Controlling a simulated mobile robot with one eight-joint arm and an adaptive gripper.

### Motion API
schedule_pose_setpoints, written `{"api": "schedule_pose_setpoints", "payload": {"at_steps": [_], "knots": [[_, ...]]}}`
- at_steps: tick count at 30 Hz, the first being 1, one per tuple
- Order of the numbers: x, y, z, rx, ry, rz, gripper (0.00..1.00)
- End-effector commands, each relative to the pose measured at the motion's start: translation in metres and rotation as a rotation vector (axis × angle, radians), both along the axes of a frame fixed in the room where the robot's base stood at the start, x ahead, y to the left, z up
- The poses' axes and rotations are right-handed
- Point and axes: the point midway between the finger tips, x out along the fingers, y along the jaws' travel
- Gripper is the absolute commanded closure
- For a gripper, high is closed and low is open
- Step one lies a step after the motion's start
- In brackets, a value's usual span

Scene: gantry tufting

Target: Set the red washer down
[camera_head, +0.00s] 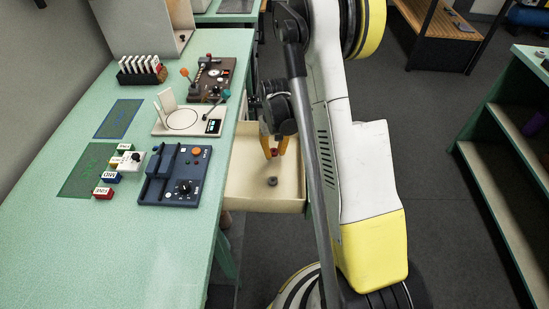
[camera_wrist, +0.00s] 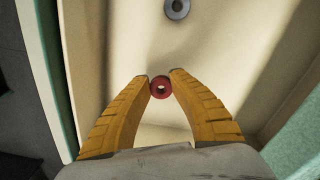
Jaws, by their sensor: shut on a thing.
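The red washer (camera_wrist: 160,88) is a small ring with a pale hole, held between the two orange fingertips of my gripper (camera_wrist: 160,77) in the wrist view. My gripper is shut on it. In the head view my gripper (camera_head: 274,153) points down over the cream drawer (camera_head: 240,194), with the red washer (camera_head: 273,153) small between its tips. I cannot tell how high the washer is above the drawer floor. A grey washer (camera_wrist: 177,9) lies on the drawer floor, apart from my gripper; it also shows in the head view (camera_head: 272,181).
The green bench (camera_head: 150,245) stands left of the drawer. It carries a blue control box (camera_head: 176,176), a white plate with a circle (camera_head: 182,120), a brown panel (camera_head: 212,78) and several small labelled blocks. The drawer floor around the grey washer is mostly clear.

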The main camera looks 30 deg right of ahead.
Motion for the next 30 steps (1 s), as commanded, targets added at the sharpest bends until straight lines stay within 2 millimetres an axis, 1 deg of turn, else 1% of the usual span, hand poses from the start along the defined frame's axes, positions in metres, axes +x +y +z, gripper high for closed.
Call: {"api": "schedule_pose_setpoints", "payload": {"at_steps": [1, 4, 11, 15, 16, 17, 18, 26, 29, 30], "knots": [[0.0, 0.0, -0.013, 0.0, 0.0, 0.0, 1.0], [0.0, 0.0, -0.025, 0.0, 0.0, 0.0, 1.0], [0.0, 0.0, -0.023, 0.0, 0.0, 0.0, 1.0], [0.0, 0.0, -0.028, 0.0, 0.0, 0.0, 1.0], [0.0, 0.0, -0.027, 0.0, 0.0, 0.0, 0.69], [0.0, 0.0, -0.027, 0.0, 0.0, 0.0, 0.6], [0.0, 0.0, -0.026, 0.0, 0.0, 0.0, 0.57], [0.0, 0.0, -0.026, 0.0, 0.0, 0.0, 0.57], [0.0, 0.0, -0.021, 0.0, 0.0, 0.0, 0.57], [0.0, 0.0, -0.016, 0.0, 0.0, 0.0, 0.57]]}}
